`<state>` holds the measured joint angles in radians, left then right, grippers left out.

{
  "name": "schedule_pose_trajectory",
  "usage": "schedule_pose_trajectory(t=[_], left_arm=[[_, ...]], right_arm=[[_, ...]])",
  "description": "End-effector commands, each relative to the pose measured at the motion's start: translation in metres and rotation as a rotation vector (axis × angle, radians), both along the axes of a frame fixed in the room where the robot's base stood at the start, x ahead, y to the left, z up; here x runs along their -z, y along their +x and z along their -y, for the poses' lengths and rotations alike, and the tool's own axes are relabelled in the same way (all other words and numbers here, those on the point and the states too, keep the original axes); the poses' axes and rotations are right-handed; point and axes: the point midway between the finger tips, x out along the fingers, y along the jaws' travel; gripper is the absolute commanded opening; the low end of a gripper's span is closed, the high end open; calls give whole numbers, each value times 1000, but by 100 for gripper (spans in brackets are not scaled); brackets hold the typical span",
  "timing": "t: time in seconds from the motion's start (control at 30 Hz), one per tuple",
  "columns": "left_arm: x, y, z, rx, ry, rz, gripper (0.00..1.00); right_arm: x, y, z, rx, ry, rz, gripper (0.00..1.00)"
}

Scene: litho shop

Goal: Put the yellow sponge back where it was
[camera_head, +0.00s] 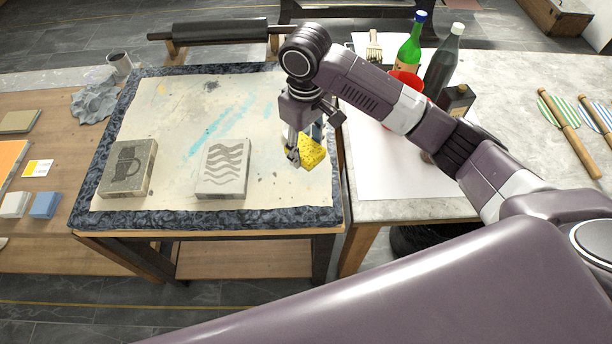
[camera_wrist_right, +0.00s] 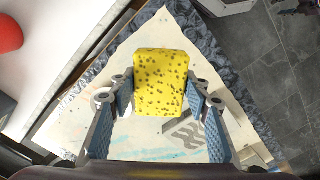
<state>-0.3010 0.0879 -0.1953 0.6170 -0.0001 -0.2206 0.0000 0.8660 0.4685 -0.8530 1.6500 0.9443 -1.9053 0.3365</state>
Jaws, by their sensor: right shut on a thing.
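The yellow sponge (camera_head: 311,152) is in my right gripper (camera_head: 294,154), above the right part of the cloth-covered table (camera_head: 260,95) in the head view. In the right wrist view the sponge (camera_wrist_right: 161,82) shows its spotted face between the two blue-padded fingers of the right gripper (camera_wrist_right: 160,105). The right gripper is shut on it. I cannot tell exactly how high the sponge is above the cloth. My left gripper is not in view.
Two printing stones, one with a mug picture (camera_head: 128,168) and one with wavy lines (camera_head: 223,168), lie on the cloth. A black roller (camera_head: 208,31) rests behind. Right of the table stand a green bottle (camera_head: 410,48), a dark bottle (camera_head: 443,65) and a red container (camera_head: 404,82).

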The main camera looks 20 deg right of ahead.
Motion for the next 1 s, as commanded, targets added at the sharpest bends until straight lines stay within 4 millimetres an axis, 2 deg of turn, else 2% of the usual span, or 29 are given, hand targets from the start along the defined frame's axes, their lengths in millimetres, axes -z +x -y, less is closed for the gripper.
schedule_pose_trajectory(t=[0.1, 0.3, 0.47, 0.73, 1.0], left_arm=[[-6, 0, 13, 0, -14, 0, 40], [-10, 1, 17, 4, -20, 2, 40], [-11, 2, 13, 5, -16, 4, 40], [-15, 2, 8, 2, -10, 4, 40], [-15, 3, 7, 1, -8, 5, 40]], right_arm=[[31, -2, 1, 2, -2, -4, 25], [69, -1, 0, 1, 0, -1, 25], [82, 0, 0, 1, 0, 1, 25], [118, -1, 0, 1, 0, 0, 25], [122, 0, 0, 0, 0, 2, 25]])
